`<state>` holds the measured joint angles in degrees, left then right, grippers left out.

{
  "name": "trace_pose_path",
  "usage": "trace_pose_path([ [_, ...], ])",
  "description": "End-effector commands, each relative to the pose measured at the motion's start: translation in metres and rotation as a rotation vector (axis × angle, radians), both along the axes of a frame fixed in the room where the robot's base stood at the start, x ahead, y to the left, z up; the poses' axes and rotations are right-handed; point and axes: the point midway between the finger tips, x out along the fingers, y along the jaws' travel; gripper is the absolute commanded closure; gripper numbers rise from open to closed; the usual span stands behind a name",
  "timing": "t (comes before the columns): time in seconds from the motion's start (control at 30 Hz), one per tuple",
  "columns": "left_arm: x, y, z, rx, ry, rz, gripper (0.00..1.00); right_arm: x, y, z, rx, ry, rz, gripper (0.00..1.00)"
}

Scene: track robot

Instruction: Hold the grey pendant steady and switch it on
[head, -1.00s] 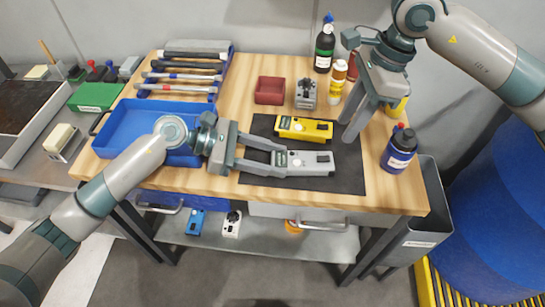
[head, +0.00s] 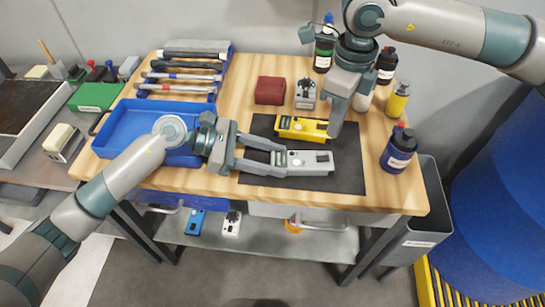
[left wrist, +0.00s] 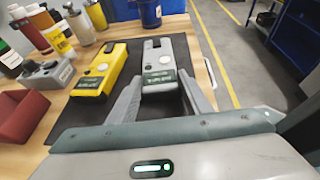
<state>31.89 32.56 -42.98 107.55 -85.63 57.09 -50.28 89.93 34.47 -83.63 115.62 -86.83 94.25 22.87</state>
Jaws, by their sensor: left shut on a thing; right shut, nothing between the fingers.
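The grey pendant (head: 304,162) lies on the black mat (head: 347,178), nearest the front of the bench. It also shows in the left wrist view (left wrist: 160,68), with a dark label and a round button on its face. My left gripper (head: 278,161) is shut on the pendant's left end, one finger along each side. My right gripper (head: 335,133) is shut and empty. In the head view its tips are just right of the yellow pendant (head: 300,128), above and behind the grey pendant's right end. I cannot tell its exact height.
A red box (head: 270,91) and a small grey device (head: 305,94) stand behind the mat. Several bottles, including a dark blue one (head: 398,152), stand at the right. A blue tray (head: 140,120) and tools fill the left. The mat's right part is clear.

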Motion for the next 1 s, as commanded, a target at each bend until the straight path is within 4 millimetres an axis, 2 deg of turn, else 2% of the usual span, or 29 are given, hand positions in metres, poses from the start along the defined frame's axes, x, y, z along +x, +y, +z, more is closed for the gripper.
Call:
trace_pose_path([
  [0.2, 0.0, 0.0, 0.0, 0.0, -0.001, 0.001, 0.91, 0.001, 0.0, -0.001, -0.027, -0.004, -0.076, 1.0],
  [0.67, 0.0, 0.0, 0.0, 0.0, 0.0, 0.001, 0.91, 0.0, 0.0, -0.004, -0.027, -0.003, -0.077, 1.0],
  [1.0, 0.0, 0.0, 0.0, -0.001, 0.0, 0.001, 0.91, 0.0, 0.0, -0.029, -0.027, -0.001, -0.077, 1.0],
])
